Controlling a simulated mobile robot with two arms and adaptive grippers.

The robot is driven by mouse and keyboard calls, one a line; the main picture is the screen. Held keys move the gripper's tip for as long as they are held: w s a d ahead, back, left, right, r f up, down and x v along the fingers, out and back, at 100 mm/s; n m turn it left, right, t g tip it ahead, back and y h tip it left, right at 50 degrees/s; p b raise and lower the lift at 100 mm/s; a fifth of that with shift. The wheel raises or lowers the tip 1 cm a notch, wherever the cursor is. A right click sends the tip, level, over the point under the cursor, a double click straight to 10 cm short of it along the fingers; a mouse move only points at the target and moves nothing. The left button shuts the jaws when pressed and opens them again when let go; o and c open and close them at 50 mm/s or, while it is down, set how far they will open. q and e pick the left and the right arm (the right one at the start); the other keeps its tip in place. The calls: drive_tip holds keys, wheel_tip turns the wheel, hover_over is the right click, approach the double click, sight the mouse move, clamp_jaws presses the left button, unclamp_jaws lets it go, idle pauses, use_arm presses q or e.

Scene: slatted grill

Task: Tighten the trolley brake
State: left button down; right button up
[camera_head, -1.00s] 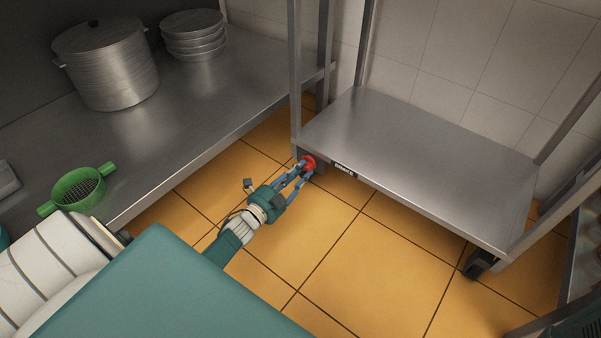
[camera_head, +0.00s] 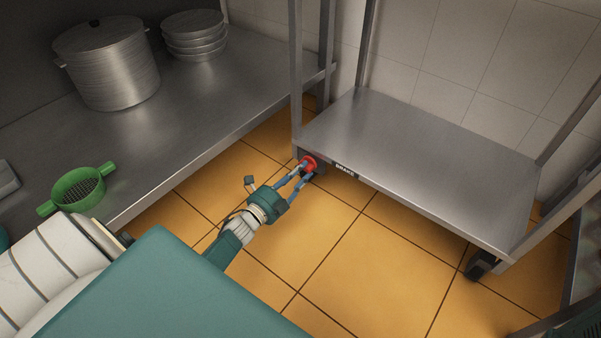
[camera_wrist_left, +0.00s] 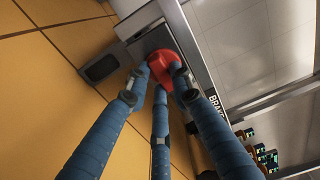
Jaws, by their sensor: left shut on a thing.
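The trolley (camera_head: 425,163) is a steel frame with a low flat shelf, standing against the tiled wall. Its red brake knob (camera_head: 309,163) sits at the near left corner, beside a label reading BRAKE (camera_head: 345,171). My left gripper (camera_head: 305,172) reaches it from the lower left, with its blue fingers shut on the knob. In the left wrist view the red knob (camera_wrist_left: 164,66) lies between the blue fingertips, which hide part of its rim. My right gripper is not in view.
A steel counter (camera_head: 150,140) on the left holds a large pot (camera_head: 107,65), stacked bowls (camera_head: 193,36) and a green strainer (camera_head: 78,189). A trolley caster (camera_head: 480,264) stands at the right. The orange tiled floor (camera_head: 370,260) in front of the trolley is clear.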

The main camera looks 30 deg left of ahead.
use_arm(q)
drive_tip(key=c, duration=1.5)
unclamp_jaws()
drive_tip(key=s, duration=0.8)
drive_tip(key=s+a, duration=0.1)
drive_tip(key=s, duration=0.3)
